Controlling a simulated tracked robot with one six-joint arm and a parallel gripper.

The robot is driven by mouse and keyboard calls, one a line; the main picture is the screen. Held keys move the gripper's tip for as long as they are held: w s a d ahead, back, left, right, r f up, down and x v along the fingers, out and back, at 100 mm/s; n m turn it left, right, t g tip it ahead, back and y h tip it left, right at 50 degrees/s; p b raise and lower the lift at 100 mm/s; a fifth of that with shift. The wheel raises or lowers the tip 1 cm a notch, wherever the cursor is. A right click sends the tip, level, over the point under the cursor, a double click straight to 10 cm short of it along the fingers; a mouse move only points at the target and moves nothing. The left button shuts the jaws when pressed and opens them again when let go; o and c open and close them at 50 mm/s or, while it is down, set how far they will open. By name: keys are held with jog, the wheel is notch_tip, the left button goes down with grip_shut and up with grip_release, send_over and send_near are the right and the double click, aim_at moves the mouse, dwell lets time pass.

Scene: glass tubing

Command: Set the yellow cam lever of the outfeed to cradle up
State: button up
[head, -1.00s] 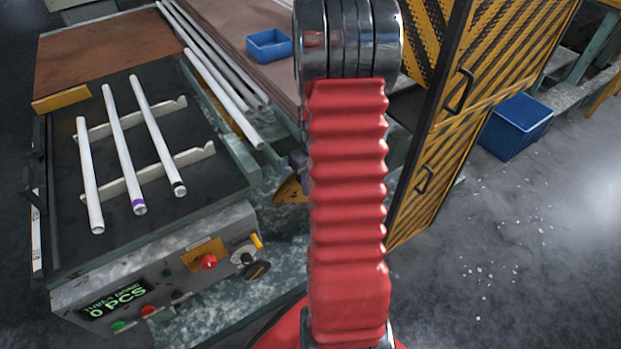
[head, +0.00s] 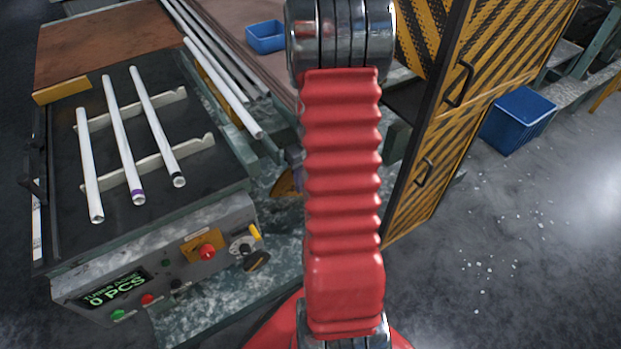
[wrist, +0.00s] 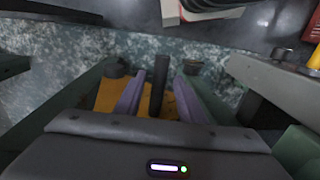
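The yellow cam lever (head: 255,232) sticks up at the right end of the grey control panel (head: 222,222), beside a pale round plate and above a dark knob (head: 257,261). At the right edge of the wrist view is a cut-off yellow piece (wrist: 316,58); I cannot tell if it is the lever. My gripper (wrist: 160,86) is open, its two purplish fingers apart, with a dark upright post between them in the picture; contact cannot be told. In the head view my red arm hides most of the gripper. It is right of the lever, apart from it.
Several white tubes lie on the cradle rails (head: 150,170) and beside the table. A red button (head: 207,251) sits left of the lever. A striped yellow-black cabinet (head: 430,150) stands right of my arm.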

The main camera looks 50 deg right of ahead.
jog(key=shift+r, duration=0.15)
jog(key=shift+d+r, duration=0.1)
jog(key=shift+r, duration=0.15)
notch_tip(320, 180, up, 13)
jog(key=shift+d, duration=0.35)
jog(key=shift+s, duration=0.1)
jog(key=shift+c, duration=0.2)
jog(key=shift+s+d, duration=0.25)
jog(key=shift+s, duration=0.05)
jog(key=c, duration=0.3)
jog(key=s+d, duration=0.1)
jog(key=s, duration=0.1)
jog(key=s+d+m+t, duration=0.1)
jog(key=s+d, duration=0.1)
jog(key=s+d+m, duration=0.1)
jog(key=s, duration=0.1)
jog(key=shift+s+d+f+y, duration=0.15)
jog(key=shift+d+f+y, duration=0.05)
jog(key=shift+f+y, duration=0.1)
grip_shut()
jog(key=shift+w+d+r+n+t+y, duration=0.15)
jog(key=shift+w+n+t, duration=0.2)
jog(key=shift+n+t, duration=0.4)
jog(key=shift+w+d+r+n+t+y, duration=0.15)
jog(key=shift+w+n+t, duration=0.15)
jog(key=shift+n+t, duration=0.4)
